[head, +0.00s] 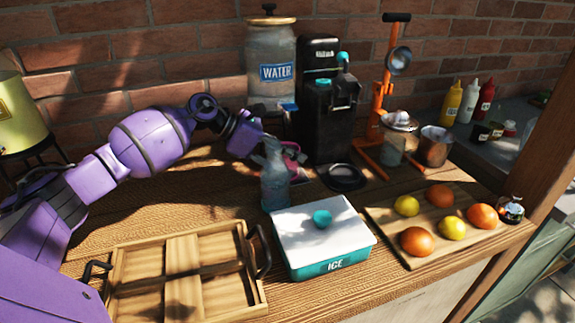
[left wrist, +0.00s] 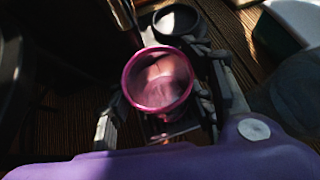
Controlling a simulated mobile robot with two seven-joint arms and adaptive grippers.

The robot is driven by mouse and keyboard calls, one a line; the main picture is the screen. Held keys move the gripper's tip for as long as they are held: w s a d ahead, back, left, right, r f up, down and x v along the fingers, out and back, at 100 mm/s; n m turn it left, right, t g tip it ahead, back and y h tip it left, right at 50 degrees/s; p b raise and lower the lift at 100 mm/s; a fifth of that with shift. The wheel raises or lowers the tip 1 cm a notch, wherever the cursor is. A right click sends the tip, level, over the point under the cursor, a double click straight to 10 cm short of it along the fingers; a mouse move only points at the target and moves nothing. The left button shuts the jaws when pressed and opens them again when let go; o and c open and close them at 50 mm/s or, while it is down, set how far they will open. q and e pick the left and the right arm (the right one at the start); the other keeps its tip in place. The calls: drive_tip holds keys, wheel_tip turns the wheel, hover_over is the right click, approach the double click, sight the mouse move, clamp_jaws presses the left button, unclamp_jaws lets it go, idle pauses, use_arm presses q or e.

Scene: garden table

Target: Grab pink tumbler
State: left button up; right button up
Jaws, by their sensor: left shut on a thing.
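The pink tumbler (left wrist: 160,82) stands between the fingers of my left gripper in the left wrist view, its open round rim facing the camera. In the head view only a bit of the pink tumbler (head: 293,153) shows, behind a clear bottle (head: 274,182) and next to my left gripper (head: 280,148). The left fingers close around the tumbler from both sides. Its lower part is hidden. My right gripper is in neither view.
A black dispenser (head: 331,115) and a water jar (head: 271,60) stand behind. A white-lidded ice box (head: 325,230) and a wooden tray (head: 184,275) are in front. A board (head: 440,200) with fruit lies to the right. A dark round dish (head: 343,178) sits close by.

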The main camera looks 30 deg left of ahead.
sight(299, 150)
use_arm(q)
drive_tip(key=c, duration=0.3)
drive_tip(key=shift+r, duration=0.1)
drive_tip(key=shift+r+b, duration=0.35)
drive_tip(key=shift+r, duration=1.3)
drive_tip(key=s+a, duration=0.3)
drive_tip(key=a, duration=0.1)
drive_tip(key=s+a+b, duration=0.1)
drive_tip(key=s+a, duration=0.2)
drive_tip(key=a, duration=0.1)
drive_tip(key=s+a, duration=0.3)
drive_tip(key=a, duration=0.1)
drive_tip(key=shift+s+a, duration=0.65)
drive_tip(key=shift+a, duration=0.2)
drive_tip(key=shift+s+a, duration=0.2)
drive_tip(key=shift+a, duration=0.1)
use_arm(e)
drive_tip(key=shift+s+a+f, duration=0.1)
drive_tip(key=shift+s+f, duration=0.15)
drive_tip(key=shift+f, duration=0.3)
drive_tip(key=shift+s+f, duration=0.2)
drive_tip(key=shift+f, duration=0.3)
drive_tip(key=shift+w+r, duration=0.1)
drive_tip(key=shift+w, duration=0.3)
